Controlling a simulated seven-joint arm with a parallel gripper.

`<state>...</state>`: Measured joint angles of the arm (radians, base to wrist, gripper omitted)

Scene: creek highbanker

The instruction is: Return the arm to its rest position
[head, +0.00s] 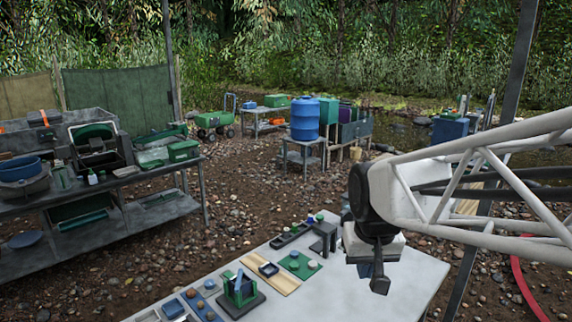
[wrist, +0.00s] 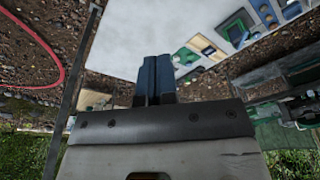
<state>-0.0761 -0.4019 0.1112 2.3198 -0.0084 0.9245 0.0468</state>
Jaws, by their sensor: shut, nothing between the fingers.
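My gripper (head: 380,280) hangs at the end of my white arm, over the right part of the pale table (head: 390,303) in the head view. In the wrist view the two dark blue-grey fingers of my gripper (wrist: 154,62) lie together, shut with nothing seen between them. The fingers are apart from the objects on the table.
The table's left part holds a green device on a dark base (head: 240,292), a green board (head: 295,264), a wooden strip (head: 270,274) and small trays. A grey workbench (head: 125,190) stands left. A blue barrel (head: 305,119) stands behind. A red hose (head: 525,285) lies right.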

